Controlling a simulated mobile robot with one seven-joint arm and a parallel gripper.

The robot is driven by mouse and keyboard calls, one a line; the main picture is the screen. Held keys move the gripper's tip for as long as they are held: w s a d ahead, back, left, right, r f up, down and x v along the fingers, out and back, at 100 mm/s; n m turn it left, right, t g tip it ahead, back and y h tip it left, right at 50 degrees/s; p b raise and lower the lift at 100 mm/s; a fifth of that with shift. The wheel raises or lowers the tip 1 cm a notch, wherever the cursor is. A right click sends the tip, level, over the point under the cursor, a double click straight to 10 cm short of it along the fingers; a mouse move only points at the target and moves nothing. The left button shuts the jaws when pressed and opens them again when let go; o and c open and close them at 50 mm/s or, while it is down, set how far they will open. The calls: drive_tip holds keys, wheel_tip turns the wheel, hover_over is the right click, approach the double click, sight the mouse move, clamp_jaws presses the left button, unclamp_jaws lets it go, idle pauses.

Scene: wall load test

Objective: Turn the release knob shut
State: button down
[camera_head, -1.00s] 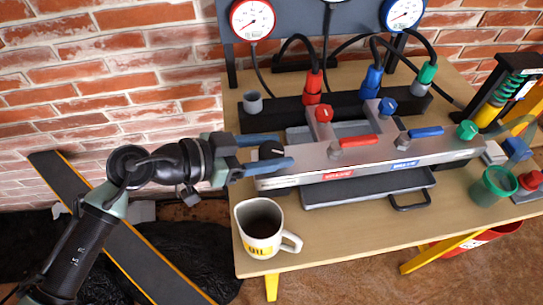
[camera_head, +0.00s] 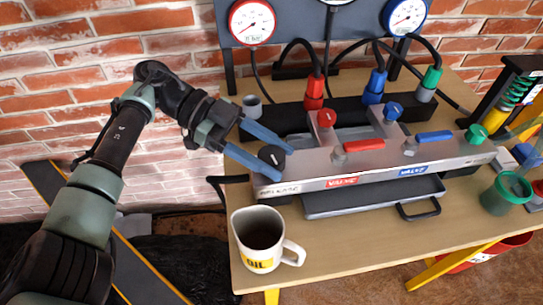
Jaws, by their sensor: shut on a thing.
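The black release knob (camera_head: 271,157) sits on top of the left end of the grey manifold block (camera_head: 310,178), above a label reading RELEASE. My gripper (camera_head: 284,163) reaches it from the upper left, with one blue finger on the far side and one on the near side. It is shut on the knob, and the fingers slant down to the right. A small pale mark shows on the knob's top, but its exact angle is hard to tell. The fingers hide part of the knob's sides.
An OIL mug (camera_head: 258,240) stands close in front of the block's left end. Red (camera_head: 363,145) and blue (camera_head: 434,137) levers and several coloured knobs line the block. A pressure gauge (camera_head: 252,22) hangs behind.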

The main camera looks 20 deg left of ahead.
sight(271, 155)
drive_tip(key=shift+f+m+g, duration=0.15)
drive_tip(key=shift+m+g, duration=0.55)
drive_tip(key=shift+g, duration=0.3)
drive_tip(key=shift+c, duration=1.1)
unclamp_jaws()
drive_tip(key=shift+r, duration=0.2)
wheel_tip(271, 155, up, 10)
drive_tip(key=p, duration=0.8)
drive_tip(key=shift+f, duration=0.15)
